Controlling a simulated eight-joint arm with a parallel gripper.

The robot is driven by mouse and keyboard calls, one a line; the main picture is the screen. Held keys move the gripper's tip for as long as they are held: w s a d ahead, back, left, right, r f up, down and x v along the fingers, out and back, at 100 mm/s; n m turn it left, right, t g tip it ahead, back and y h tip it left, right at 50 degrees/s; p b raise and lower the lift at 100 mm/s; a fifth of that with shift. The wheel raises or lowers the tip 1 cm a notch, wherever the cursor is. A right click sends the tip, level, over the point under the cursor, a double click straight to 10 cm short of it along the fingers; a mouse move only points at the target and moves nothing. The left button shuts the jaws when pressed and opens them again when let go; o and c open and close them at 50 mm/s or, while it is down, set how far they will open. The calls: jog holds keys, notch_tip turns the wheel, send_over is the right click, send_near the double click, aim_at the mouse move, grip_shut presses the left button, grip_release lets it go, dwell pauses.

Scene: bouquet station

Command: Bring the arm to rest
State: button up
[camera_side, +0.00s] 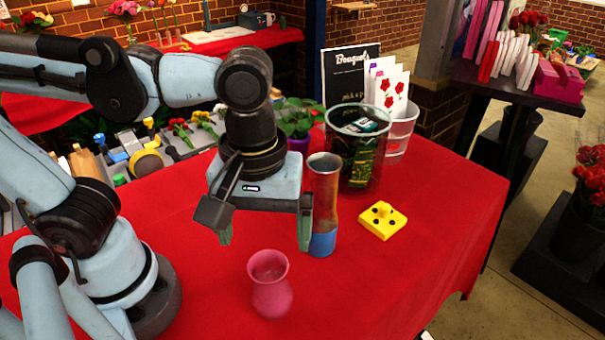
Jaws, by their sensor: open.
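My gripper (264,240) hangs from my light-blue arm above the red-covered table (420,270), pointing down. Its two fingers are spread apart with nothing seen between them. A pink vase (270,285) stands upright on the table below and in front of the gripper in the picture. A tall brown and blue cylinder (323,200) stands just right of the gripper's right finger. I cannot tell whether the finger touches it.
A yellow block with dark holes (383,220) lies right of the cylinder. A dark clear container (358,150), a clear bucket (400,130) and a black sign (350,75) stand behind. A potted plant (298,125) is at the back. The table's right front is clear.

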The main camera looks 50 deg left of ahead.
aim_at(318, 160)
jog(key=w+a+m+t, duration=0.1)
jog(key=w, duration=0.3)
jog(key=w+a+r+m+t, duration=0.1)
jog(key=w+m+t, duration=0.1)
jog(key=w, duration=0.2)
jog(key=w+a+r+m+t, duration=0.1)
jog(key=w+a+t, duration=0.1)
jog(key=w, duration=0.3)
jog(key=shift+r+y, duration=0.2)
jog(key=shift+y, duration=0.1)
jog(key=w+a+r+m+t+y, duration=0.2)
jog(key=w+a+m+t, duration=0.3)
jog(key=a, duration=0.4)
jog(key=s+a+f+g+h, duration=0.1)
jog(key=s+f+g+h, duration=0.1)
jog(key=s+f, duration=0.3)
jog(key=shift+s+f+g+h, duration=0.3)
jog(key=shift+s+f+g, duration=0.1)
jog(key=shift+s, duration=0.85)
